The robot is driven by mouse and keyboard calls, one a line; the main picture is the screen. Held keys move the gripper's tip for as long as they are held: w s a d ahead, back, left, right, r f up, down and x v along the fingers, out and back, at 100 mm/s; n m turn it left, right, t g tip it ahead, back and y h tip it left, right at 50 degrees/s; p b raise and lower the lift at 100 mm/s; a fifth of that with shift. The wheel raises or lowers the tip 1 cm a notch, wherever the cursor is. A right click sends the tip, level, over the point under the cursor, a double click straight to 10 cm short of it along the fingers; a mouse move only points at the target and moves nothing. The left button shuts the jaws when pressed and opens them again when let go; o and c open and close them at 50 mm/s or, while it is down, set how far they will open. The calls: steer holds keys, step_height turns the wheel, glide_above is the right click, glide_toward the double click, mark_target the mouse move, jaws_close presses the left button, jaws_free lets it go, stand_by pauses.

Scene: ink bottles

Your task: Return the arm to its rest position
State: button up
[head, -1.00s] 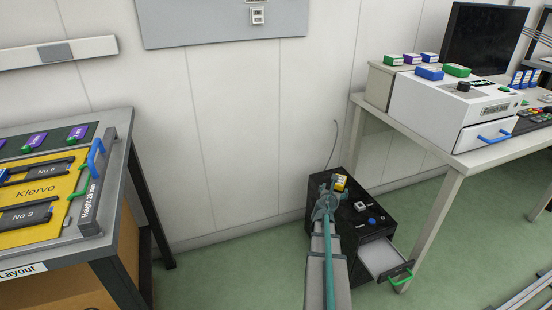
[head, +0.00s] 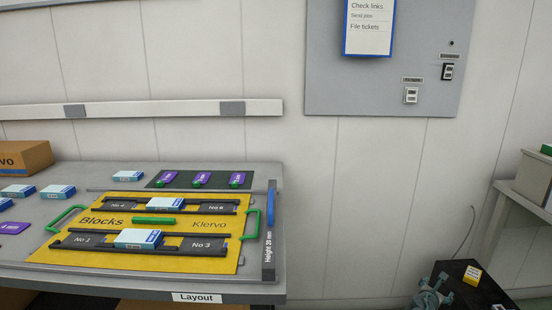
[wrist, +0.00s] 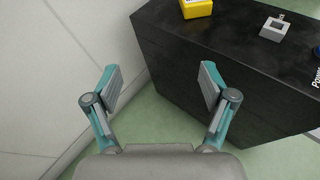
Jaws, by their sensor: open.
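My gripper (wrist: 155,85) is open and empty in the wrist view, its two teal and grey fingers spread apart. It is beside a black cabinet (wrist: 185,60), with the green floor between and below the fingers. In the head view my gripper (head: 432,294) shows only in part at the bottom right, by the near left side of the cabinet (head: 458,275). The rest of my arm is below the frame.
A yellow box (wrist: 197,8) and a grey switch block (wrist: 274,28) sit on the cabinet top. A layout table (head: 120,280) with a yellow board (head: 85,250) and several blue-white boxes stands left. A pale wall (head: 345,200) runs behind.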

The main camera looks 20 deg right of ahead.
steer(key=s+f+m+g, duration=0.55)
steer(key=s+m, duration=0.35)
steer(key=m, duration=0.2)
steer(key=s+a+f+m+g+y, duration=0.3)
steer(key=s+a+f+m, duration=0.25)
steer(key=a, duration=0.25)
steer(key=s+a+f+m+g+y, duration=0.2)
steer(key=s+a+f+m+y, duration=0.1)
steer(key=a, duration=0.7)
steer(key=s+a+f+m+g+y, duration=0.2)
steer(key=s+a+f+y, duration=0.15)
steer(key=a, duration=0.75)
steer(key=s+a+f+m+g+y, duration=0.2)
steer(key=s+a+f+m+y, duration=0.15)
steer(key=a, duration=0.65)
steer(key=s+a+n+g, duration=0.2)
steer(key=s+a+g, duration=0.1)
steer(key=s+a, duration=0.55)
steer(key=s+a+n+g, duration=0.1)
steer(key=s+a+g, duration=0.3)
steer(key=a, duration=0.7)
steer(key=w+r+t+p, duration=0.4)
steer(key=r+t+p, duration=0.4)
steer(key=r+p, duration=0.9)
steer(key=p, duration=1.2)
steer(key=shift+w+a+p, duration=0.2)
steer(key=shift+a+p, duration=0.15)
